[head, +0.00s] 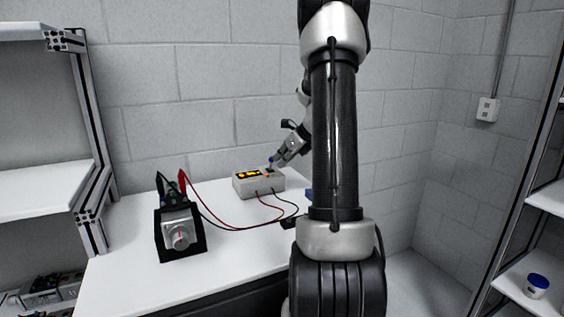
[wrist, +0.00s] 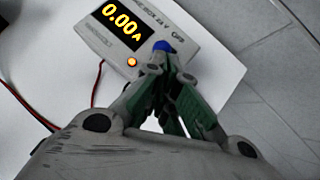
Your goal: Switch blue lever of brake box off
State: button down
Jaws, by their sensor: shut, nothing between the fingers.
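The brake box (head: 258,184) is a pale grey box on the white table, near the wall. In the wrist view the brake box (wrist: 118,62) shows a yellow display reading 0.00A and a lit orange lamp (wrist: 132,62). The blue lever (wrist: 162,46) shows as a blue tip just beyond my fingertips; its shaft is hidden by them. The blue tip also shows in the head view (head: 271,159). My gripper (wrist: 172,64) is shut and empty, with its tips at the lever; I cannot tell whether they touch. In the head view my gripper (head: 276,163) reaches down from the right.
A motor in a black frame (head: 180,235) stands at the table's front left. Red and black cables (head: 240,228) run from it to the brake box. The white table (head: 125,245) is bare at left. Shelves stand at both sides.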

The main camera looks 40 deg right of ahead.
jog(key=shift+w+d+r+g+y, duration=0.15)
jog(key=shift+w+r+g, duration=0.2)
jog(key=shift+g, duration=0.3)
jog(key=shift+w+r+g+y, duration=0.1)
jog(key=shift+w+g+y, duration=0.05)
jog(key=shift+w+g, duration=0.4)
jog(key=shift+w+d+r+m+g+y, duration=0.2)
jog(key=shift+w+g, duration=0.3)
jog(key=shift+g, duration=0.35)
jog(key=shift+w+d+r+m+g+y, duration=0.1)
jog(key=shift+w+r+m+g, duration=0.25)
jog(key=shift+g, duration=0.5)
jog(key=shift+w+f, duration=0.1)
jog(key=shift+f, duration=0.05)
jog(key=shift+r, duration=0.8)
jog(key=s+v, duration=0.1)
jog(key=v, duration=1.2)
jog(key=shift+s+d+f, duration=0.15)
jog(key=shift+s+f, duration=0.15)
jog(key=shift+s, duration=0.1)
